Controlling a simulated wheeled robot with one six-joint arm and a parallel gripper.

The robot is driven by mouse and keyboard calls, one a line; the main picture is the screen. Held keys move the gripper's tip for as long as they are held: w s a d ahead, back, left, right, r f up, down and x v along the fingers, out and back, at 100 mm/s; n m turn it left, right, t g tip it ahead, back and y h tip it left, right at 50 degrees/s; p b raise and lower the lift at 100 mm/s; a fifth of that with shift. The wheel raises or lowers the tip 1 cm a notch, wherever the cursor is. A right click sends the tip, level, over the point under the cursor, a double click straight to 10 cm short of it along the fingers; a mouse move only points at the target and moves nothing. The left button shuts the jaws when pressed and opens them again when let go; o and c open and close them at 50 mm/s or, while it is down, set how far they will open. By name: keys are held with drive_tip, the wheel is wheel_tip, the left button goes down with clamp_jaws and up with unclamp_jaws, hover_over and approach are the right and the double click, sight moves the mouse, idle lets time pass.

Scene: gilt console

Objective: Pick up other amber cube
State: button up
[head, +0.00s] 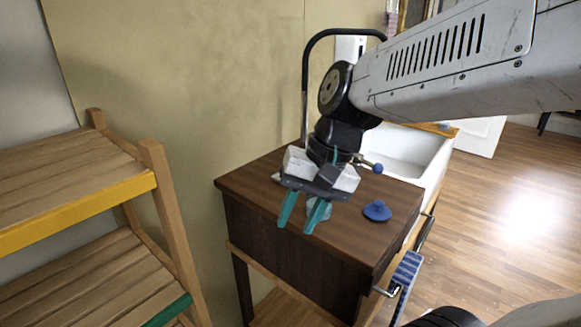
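No amber cube can be made out in the head view. My gripper (296,226) has two teal fingers pointing down over the front part of a dark brown wooden cabinet top (258,183). The fingers are apart, with a gap between them and nothing visible held in it. The gripper and wrist hide part of the cabinet top behind them.
A blue knobbed object (377,211) lies right of my gripper on the cabinet top. A greyish-teal object (322,207), partly hidden, shows behind the right finger. A slatted wooden shelf (75,205) stands left. A white basin (408,150) is behind right.

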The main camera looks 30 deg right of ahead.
drive_tip(key=w+d+f+m+t+y, duration=0.1)
drive_tip(key=w+d+m+t+y, duration=0.2)
drive_tip(key=w+m, duration=0.45)
drive_tip(key=w+d+f+m+t+y, duration=0.15)
drive_tip(key=w+d+m, duration=0.3)
drive_tip(key=w, duration=0.65)
drive_tip(key=w+d+f+m+t+h, duration=0.1)
drive_tip(key=w+d+f+m+t, duration=0.1)
drive_tip(key=d, duration=0.4)
drive_tip(key=w+d+f+m+t+h, duration=0.1)
drive_tip(key=w+d+f+m+t, duration=0.1)
drive_tip(key=d+m, duration=0.5)
drive_tip(key=w+d+f+m+t+h, duration=0.1)
drive_tip(key=w+d+f+m+t, duration=0.2)
drive_tip(key=w+d+f+m, duration=0.1)
drive_tip(key=shift+w+d+f+m+h, duration=0.2)
drive_tip(key=shift+w+d+m, duration=0.1)
drive_tip(key=shift+w+d, duration=0.25)
drive_tip(key=shift+w+d+f+m+h, duration=0.15)
drive_tip(key=shift+w+d+m, duration=0.2)
drive_tip(key=shift+d, duration=0.3)
drive_tip(key=shift+w+f, duration=0.25)
drive_tip(key=shift+w, duration=0.3)
drive_tip(key=shift+w+f, duration=0.25)
drive_tip(key=shift+w, duration=0.3)
drive_tip(key=x, duration=0.5)
drive_tip(key=shift+w+f, duration=0.1)
drive_tip(key=shift+w, duration=0.15)
clamp_jaws()
